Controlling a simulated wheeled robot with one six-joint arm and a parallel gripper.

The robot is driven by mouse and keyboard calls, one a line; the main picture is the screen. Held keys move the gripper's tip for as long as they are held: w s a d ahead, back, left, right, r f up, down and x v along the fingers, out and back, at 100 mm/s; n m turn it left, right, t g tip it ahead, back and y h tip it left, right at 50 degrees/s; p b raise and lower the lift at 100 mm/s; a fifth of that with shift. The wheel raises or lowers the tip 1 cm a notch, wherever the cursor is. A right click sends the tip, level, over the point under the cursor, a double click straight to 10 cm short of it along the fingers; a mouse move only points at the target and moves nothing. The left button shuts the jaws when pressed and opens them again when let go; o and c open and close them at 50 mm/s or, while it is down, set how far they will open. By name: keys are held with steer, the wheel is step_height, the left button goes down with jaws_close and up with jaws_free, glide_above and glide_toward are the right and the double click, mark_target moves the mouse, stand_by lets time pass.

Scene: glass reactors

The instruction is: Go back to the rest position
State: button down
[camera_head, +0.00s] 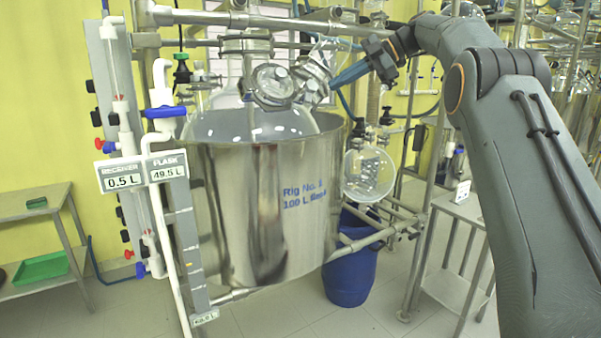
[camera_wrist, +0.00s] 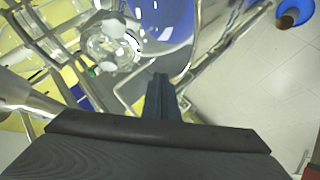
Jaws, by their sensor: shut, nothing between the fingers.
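My arm rises along the right side of the head view and bends over at the top. My gripper (camera_head: 334,85) points left and down, with its slim blue fingers near the glass ports on the lid of the large reactor (camera_head: 255,210). In the wrist view my gripper (camera_wrist: 160,78) is shut, with its dark fingers together and nothing held. I cannot tell whether the fingertips touch the glass. The steel vessel is marked "Rig No. 1" and has a clear glass dome.
A round glass flask (camera_head: 369,172) hangs right of the vessel, above a blue drum (camera_head: 350,265). Steel pipes and frames crowd the top and right. A metal trolley (camera_head: 455,285) stands near my arm. A side table (camera_head: 35,245) holds a green tray (camera_head: 41,268). Floor shows in front.

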steer(key=s+d+f+m+h+b, duration=0.1)
steer(key=s+f+m+h, duration=0.1)
steer(key=s+f+m, duration=0.45)
steer(key=s+d+f+m+h+b, duration=0.15)
steer(key=f+m, duration=0.25)
steer(key=f, duration=0.6)
steer(key=s+d+f+m+h, duration=0.1)
steer(key=s+f+m+h, duration=0.2)
steer(key=f+m, duration=0.45)
steer(key=s+d+f+m+h, duration=0.1)
steer(key=s+f+m, duration=0.1)
steer(key=s+f, duration=0.5)
steer(key=s+d+f+m+h+b, duration=0.1)
steer(key=s+f, duration=0.6)
steer(key=s, duration=0.7)
steer(key=s+d+f+m+g+h+b, duration=0.1)
steer(key=s+d+f+m+h, duration=0.2)
steer(key=s+f, duration=0.4)
steer(key=s+m, duration=0.1)
steer(key=s, duration=0.2)
steer(key=shift+s+f+m, duration=0.25)
steer(key=shift+s+m, duration=0.05)
steer(key=c, duration=2.5)
jaws_free()
